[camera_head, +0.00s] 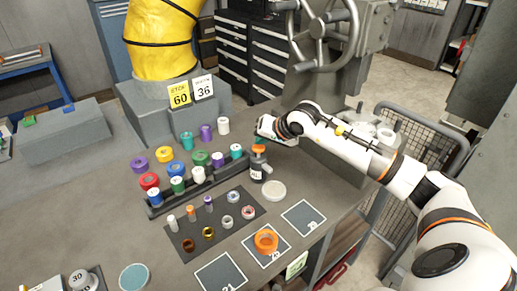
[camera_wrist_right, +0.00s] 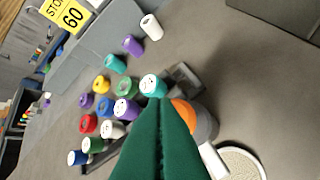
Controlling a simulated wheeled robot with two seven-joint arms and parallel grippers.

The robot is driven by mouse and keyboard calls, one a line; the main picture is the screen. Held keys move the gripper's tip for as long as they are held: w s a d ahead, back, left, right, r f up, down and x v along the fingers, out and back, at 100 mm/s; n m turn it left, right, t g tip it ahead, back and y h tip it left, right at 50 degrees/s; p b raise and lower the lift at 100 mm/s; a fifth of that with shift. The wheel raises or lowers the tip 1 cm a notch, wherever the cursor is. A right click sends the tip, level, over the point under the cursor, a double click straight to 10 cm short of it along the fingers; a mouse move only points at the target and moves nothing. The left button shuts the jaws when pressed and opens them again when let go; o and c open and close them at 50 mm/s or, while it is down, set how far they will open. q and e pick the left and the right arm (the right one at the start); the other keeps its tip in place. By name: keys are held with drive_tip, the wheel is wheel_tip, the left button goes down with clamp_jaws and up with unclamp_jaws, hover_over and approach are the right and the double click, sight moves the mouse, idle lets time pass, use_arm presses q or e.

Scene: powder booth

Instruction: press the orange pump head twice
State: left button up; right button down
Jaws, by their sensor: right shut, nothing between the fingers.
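The orange pump head (camera_head: 258,149) tops a dark bottle with a white label (camera_head: 257,168), upright on the grey table at the right end of a dark rack. My right gripper (camera_head: 266,137) is beside and just behind the pump head in the head view; contact cannot be told. In the right wrist view its green fingers (camera_wrist_right: 163,102) are closed together with nothing between them. They partly hide the orange pump head (camera_wrist_right: 186,114), which shows just right of the fingertips. My left gripper is in neither view.
Several coloured rolls and cylinders stand in and behind the rack (camera_head: 190,186). A pale round dish (camera_head: 274,190) lies right of the bottle. A dark mat (camera_head: 187,235) holds small rings and vials. An orange ring (camera_head: 266,241) lies on a numbered card at the front edge.

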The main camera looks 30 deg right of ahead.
sight(262, 148)
drive_tip(key=shift+s+f+b, duration=0.1)
drive_tip(key=shift+f+b, duration=1)
drive_tip(key=shift+f, duration=0.1)
idle(1.0)
drive_tip(key=shift+r, duration=0.1)
drive_tip(key=shift+r+p, duration=0.7)
drive_tip(key=shift+r, duration=0.65)
drive_tip(key=shift+r+p, duration=1.2)
drive_tip(key=shift+r, duration=1.35)
